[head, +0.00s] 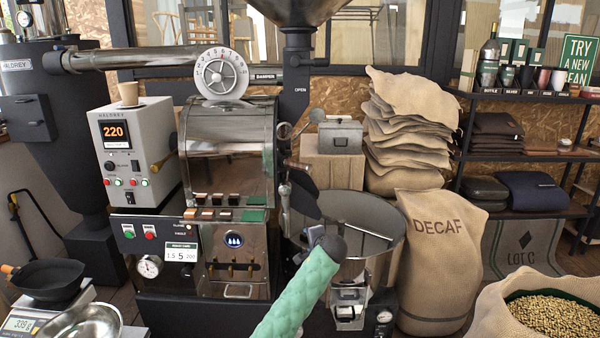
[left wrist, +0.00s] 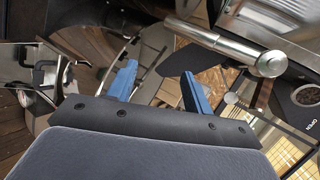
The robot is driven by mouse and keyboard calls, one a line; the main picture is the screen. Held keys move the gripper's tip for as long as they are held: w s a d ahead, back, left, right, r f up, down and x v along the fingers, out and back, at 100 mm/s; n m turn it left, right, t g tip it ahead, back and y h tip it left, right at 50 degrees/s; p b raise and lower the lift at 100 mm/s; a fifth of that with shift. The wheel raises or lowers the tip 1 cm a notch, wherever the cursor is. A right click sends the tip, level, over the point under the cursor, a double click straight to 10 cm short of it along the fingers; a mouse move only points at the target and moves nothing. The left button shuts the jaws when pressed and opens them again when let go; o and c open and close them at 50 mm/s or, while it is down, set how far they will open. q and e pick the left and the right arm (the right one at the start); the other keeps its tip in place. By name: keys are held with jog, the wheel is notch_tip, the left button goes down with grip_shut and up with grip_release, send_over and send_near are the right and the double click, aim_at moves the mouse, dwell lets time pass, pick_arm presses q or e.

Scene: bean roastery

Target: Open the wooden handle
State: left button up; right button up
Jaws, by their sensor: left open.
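A short brown handle (head: 298,166), which looks like the wooden one, sticks out at the right side of the roaster's steel drum front (head: 228,150). In the left wrist view a brown strip (left wrist: 263,95) beside a round metal knob (left wrist: 268,64) may be the same handle. My left gripper (head: 315,238) is below the handle, in front of the cooling bin, and mostly hidden behind my green-sleeved arm. In the left wrist view its blue fingers (left wrist: 160,85) are spread apart with nothing seen held. My right gripper is not seen.
A silver lever (head: 284,200) and a dark paddle (head: 305,204) hang between the handle and the round cooling bin (head: 390,222). The DECAF sack (head: 440,265) stands right of the bin. A control box (head: 135,155) stands left of the drum.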

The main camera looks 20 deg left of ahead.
aim_at(300, 166)
pick_arm(q)
jog(key=w+a+r+y, duration=0.1)
jog(key=w+r, duration=0.3)
jog(key=r, duration=0.2)
jog(key=w+a+r+m+t+y, duration=0.1)
jog(key=w+a+r, duration=0.1)
jog(key=w+r, duration=0.2)
jog(key=w+a+r+m+t+y, duration=0.1)
jog(key=w+r, duration=0.4)
jog(key=r, duration=0.4)
jog(key=shift+a+r, duration=0.2)
jog(key=shift+r, duration=0.15)
jog(key=shift+w+a+r, duration=0.1)
jog(key=shift+w+a, duration=0.05)
jog(key=shift+w, duration=0.1)
jog(key=p+x, duration=0.1)
jog(key=x, duration=0.5)
jog(key=shift+a, duration=0.1)
jog(key=shift+w+a, duration=0.3)
jog(key=shift+w, duration=0.1)
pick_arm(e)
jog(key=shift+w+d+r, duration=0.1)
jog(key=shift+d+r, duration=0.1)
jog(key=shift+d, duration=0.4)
